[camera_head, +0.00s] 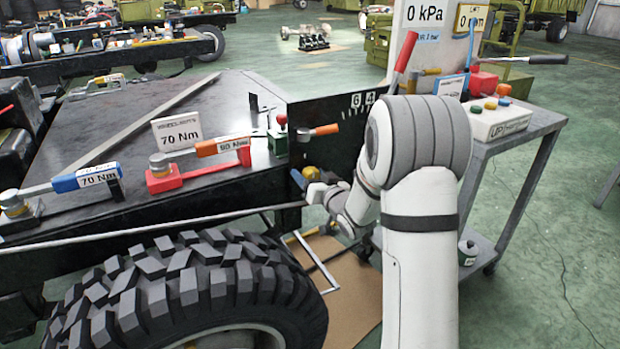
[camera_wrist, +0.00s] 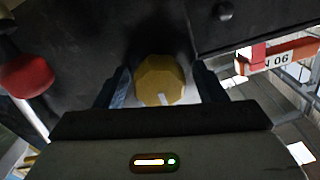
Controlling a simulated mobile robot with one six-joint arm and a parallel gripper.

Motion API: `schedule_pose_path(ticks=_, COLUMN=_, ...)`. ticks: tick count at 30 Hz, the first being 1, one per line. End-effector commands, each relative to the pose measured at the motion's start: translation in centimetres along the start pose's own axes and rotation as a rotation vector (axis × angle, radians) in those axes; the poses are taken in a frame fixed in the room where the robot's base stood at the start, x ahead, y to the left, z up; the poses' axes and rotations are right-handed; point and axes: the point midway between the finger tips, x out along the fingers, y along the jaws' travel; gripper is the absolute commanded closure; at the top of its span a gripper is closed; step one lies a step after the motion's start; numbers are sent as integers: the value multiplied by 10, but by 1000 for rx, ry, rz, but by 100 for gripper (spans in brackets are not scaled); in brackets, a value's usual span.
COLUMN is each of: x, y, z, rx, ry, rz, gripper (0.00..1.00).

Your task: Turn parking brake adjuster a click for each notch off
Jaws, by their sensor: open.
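The adjuster looks like a gold, many-sided knob (camera_wrist: 160,80) on a dark surface in the wrist view, with a pale mark near its lower edge. In the head view my gripper (camera_head: 305,180) is small and partly hidden by my arm. A black panel (camera_head: 330,110) carries the digits 6 and 4 beside an orange-handled lever (camera_head: 324,130).
A red-handled lever (camera_head: 404,52) stands behind my arm. A grey cart (camera_head: 535,122) with a button box (camera_head: 500,122) is at the right. A large tyre (camera_head: 190,285) lies below left.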

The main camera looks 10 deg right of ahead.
Motion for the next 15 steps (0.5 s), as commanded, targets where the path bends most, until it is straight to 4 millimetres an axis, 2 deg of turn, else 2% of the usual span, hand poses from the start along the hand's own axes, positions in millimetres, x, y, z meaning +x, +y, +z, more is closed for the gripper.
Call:
schedule_pose_path(ticks=5, x=0, y=0, z=0, rx=0, ry=0, rz=1, gripper=37)
schedule_pose_path(ticks=15, x=-1, y=1, z=0, rx=0, ry=0, rz=1, gripper=65)
